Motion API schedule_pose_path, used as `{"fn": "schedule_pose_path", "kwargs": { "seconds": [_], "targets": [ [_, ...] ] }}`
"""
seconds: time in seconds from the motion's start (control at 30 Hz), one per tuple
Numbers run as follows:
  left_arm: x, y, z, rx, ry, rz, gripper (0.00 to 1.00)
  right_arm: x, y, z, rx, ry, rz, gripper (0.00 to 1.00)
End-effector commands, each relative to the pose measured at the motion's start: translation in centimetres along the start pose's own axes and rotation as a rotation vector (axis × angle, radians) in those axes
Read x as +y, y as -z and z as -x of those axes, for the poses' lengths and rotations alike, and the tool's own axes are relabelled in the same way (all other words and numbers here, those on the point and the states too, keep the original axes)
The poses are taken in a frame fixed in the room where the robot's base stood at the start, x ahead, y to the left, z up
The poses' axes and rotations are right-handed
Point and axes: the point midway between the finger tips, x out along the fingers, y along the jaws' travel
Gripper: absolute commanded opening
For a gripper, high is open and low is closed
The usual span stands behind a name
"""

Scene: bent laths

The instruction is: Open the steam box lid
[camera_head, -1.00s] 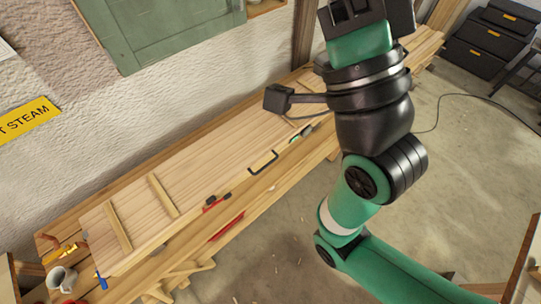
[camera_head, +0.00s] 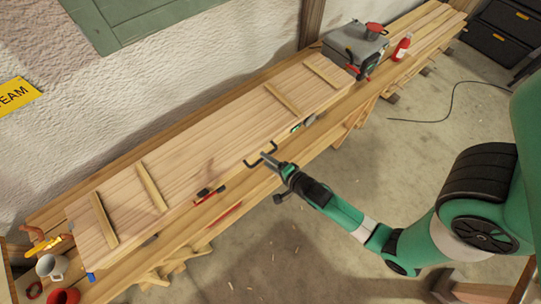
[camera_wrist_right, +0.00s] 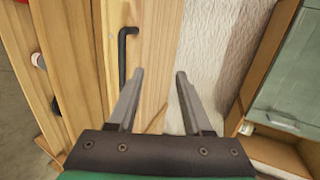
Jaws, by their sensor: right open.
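The steam box (camera_head: 190,155) is a long, pale wooden box on the bench. Its flat plank lid, with several cross battens, lies shut. A black bar handle (camera_head: 261,155) sits at the middle of the lid's front edge. My right gripper (camera_head: 271,160) is open and empty close by the handle. In the right wrist view the handle (camera_wrist_right: 127,48) is to the left of and beyond the open right gripper (camera_wrist_right: 160,84), not between its fingers. My left gripper is not in view.
A grey steam generator (camera_head: 354,46) and a red bottle (camera_head: 402,47) stand at the bench's far end. A red latch (camera_head: 208,193) sits on the box front. Mugs (camera_head: 52,266) and a pipe fitting are at the near left end. Floor in front is mostly clear.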

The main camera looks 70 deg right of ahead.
Motion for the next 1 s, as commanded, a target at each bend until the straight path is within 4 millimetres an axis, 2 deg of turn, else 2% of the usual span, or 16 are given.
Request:
{"fn": "schedule_pose_path", "kwargs": {
  "seconds": [0.03,0.13,0.2,0.43,0.57,1.0],
  "targets": [
    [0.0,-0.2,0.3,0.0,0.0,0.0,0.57,2.7,1.0,1.0,0.022,-0.046,-0.006,0.5],
    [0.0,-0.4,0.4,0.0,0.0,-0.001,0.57,5.1,2.0,2.3,0.049,-0.091,-0.016,0.5],
    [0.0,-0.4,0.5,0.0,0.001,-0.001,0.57,5.7,2.5,2.7,0.061,-0.102,-0.022,0.5],
    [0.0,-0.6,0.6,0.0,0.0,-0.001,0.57,5.6,2.7,2.0,0.066,-0.098,-0.025,0.5],
    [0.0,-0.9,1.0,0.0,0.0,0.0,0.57,5.8,2.8,0.5,0.066,-0.096,-0.024,0.5],
    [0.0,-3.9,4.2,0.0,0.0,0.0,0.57,6.8,3.2,-7.0,0.066,-0.096,-0.023,0.5]
  ]
}}
